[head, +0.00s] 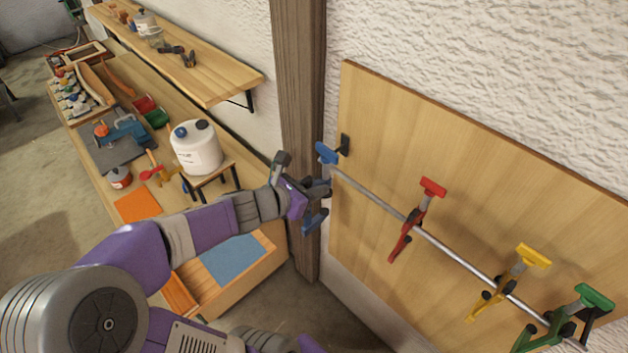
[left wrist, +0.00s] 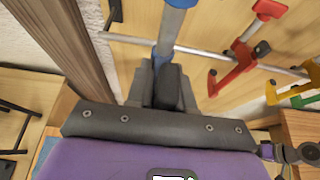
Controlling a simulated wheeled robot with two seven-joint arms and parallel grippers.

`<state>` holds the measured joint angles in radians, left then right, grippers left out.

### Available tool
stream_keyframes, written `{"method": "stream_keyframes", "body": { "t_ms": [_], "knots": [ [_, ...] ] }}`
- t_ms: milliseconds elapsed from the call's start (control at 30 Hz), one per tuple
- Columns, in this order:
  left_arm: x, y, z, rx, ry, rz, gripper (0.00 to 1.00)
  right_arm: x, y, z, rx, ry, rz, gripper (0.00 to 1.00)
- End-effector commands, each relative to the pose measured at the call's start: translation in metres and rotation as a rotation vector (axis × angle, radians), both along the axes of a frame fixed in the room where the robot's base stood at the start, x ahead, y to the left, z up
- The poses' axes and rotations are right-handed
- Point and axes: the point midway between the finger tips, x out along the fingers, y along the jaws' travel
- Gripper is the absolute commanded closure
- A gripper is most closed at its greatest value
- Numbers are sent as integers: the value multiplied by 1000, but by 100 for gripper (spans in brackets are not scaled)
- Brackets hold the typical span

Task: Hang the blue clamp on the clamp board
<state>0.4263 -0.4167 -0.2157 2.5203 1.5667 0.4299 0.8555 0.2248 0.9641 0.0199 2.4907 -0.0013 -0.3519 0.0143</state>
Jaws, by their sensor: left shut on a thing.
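The blue clamp (head: 326,153) is at the left end of the metal rail on the wooden clamp board (head: 400,120). My left gripper (head: 317,190) is shut on it, with one blue part above the fingers and another below. In the left wrist view the blue clamp (left wrist: 168,32) stands up from the gripper (left wrist: 168,85), its grey bar running out at the top. The rail (left wrist: 205,51) passes behind it there. I cannot tell whether the clamp touches the rail. My right gripper is not in view.
A red clamp (head: 418,215), a yellow clamp (head: 510,275) and a green clamp (head: 575,310) hang along the rail to the right. A wooden post (head: 300,100) stands left of the board. A workbench with a white canister (head: 196,150) is further left.

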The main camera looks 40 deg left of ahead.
Motion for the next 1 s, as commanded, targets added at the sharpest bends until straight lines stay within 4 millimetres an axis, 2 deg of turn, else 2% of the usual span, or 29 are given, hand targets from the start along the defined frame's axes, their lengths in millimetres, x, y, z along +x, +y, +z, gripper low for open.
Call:
{"method": "stream_keyframes", "body": {
  "t_ms": [1000],
  "knots": [
    [94,-8,-1,0,-3,-4,100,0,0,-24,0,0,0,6]
  ]
}}
